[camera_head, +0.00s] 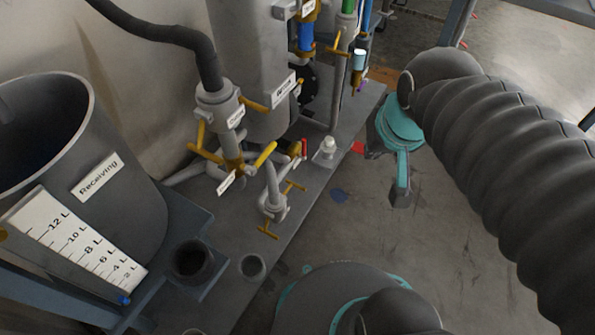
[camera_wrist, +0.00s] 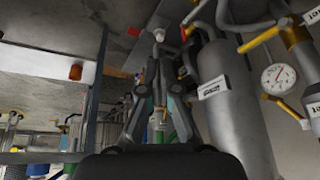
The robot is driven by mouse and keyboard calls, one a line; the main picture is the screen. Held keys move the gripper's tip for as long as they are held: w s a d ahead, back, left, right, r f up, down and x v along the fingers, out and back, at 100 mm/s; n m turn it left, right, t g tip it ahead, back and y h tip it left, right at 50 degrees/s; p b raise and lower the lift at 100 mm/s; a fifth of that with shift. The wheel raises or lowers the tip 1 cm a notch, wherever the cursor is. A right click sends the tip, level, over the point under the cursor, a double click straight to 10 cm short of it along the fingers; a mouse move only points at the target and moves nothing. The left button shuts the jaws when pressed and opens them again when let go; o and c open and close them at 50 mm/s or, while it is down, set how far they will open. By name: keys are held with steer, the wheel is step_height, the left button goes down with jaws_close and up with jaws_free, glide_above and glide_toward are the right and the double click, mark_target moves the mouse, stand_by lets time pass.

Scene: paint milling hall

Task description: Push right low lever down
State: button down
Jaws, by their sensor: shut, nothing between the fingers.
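Several yellow levers sit on the grey pipework in the head view; I cannot tell which one is the right low lever. One lever (camera_head: 266,154) slants beside the labelled pipe, and low T-shaped handles show on the small valve: an upper one (camera_head: 295,187) and a lower one (camera_head: 268,231). A red-ended handle (camera_head: 304,147) is behind them. My gripper (camera_head: 401,193) is shut and empty, to the right of the bench and apart from all levers. In the wrist view my gripper (camera_wrist: 157,65) points towards the pipework, and a yellow lever (camera_wrist: 262,38) shows at upper right.
A large grey receiving vessel (camera_head: 95,215) with a litre scale stands at left. A tall grey cylinder (camera_head: 245,70) rises behind the valves. A pressure gauge (camera_wrist: 279,77) shows in the wrist view. The floor (camera_head: 440,250) right of the bench is clear.

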steer(key=w+a+f+m+g, duration=0.1)
steer(key=w+a+f+g, duration=0.2)
steer(key=w, duration=0.6)
steer(key=m+g, duration=0.3)
steer(key=m, duration=0.2)
glide_above(298, 185)
step_height(298, 185, down, 24)
step_height(298, 185, down, 13)
steer(key=shift+d+f+b, duration=0.1)
steer(key=shift+f+b, duration=0.1)
steer(key=shift+b, duration=1.05)
